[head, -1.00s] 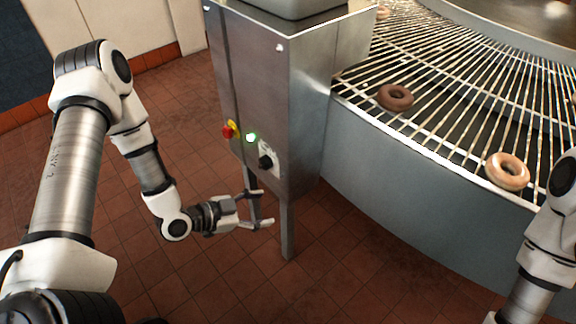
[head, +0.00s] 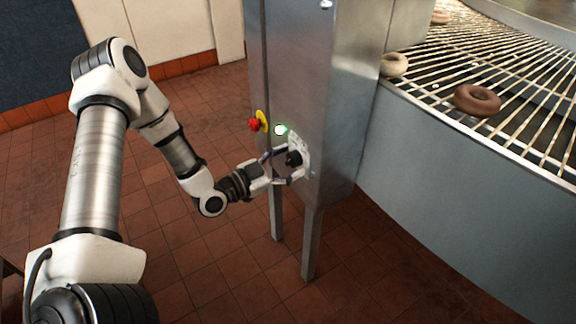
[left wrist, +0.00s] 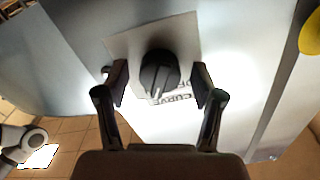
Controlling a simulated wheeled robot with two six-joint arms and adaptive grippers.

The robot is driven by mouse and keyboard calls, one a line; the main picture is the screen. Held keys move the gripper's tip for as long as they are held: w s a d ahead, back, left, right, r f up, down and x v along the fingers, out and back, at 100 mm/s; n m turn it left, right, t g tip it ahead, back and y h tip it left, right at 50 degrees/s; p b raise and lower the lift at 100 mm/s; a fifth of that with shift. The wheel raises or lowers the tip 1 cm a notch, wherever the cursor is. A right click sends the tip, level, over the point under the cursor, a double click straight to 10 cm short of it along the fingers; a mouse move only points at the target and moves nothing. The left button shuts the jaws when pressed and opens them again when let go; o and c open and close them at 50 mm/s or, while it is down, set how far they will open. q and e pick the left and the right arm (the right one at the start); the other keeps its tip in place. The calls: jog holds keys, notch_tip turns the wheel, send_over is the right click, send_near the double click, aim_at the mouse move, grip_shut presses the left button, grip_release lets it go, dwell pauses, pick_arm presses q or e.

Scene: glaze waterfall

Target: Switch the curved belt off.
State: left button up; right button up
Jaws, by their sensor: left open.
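The control cabinet (head: 350,90) is a grey metal box on legs beside the curved belt (head: 500,75). A black rotary knob (head: 294,158) sits on a pale label plate on its face; the knob also shows in the left wrist view (left wrist: 159,72), above partly hidden lettering that seems to read "CURVE". My left gripper (head: 283,167) is open in front of the knob. In the left wrist view its two fingertips (left wrist: 160,88) stand on either side of the knob, with gaps visible. My right gripper is out of view.
Brown and pale donuts (head: 477,100) lie on the wire belt at right. Tiled floor (head: 215,265) is clear around the cabinet legs.

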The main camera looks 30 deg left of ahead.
pick_arm(q)
jog(key=c, duration=1.1)
jog(key=shift+c, duration=0.2)
jog(key=shift+n, duration=0.3)
jog(key=n, duration=1.1)
jog(key=shift+n, duration=0.3)
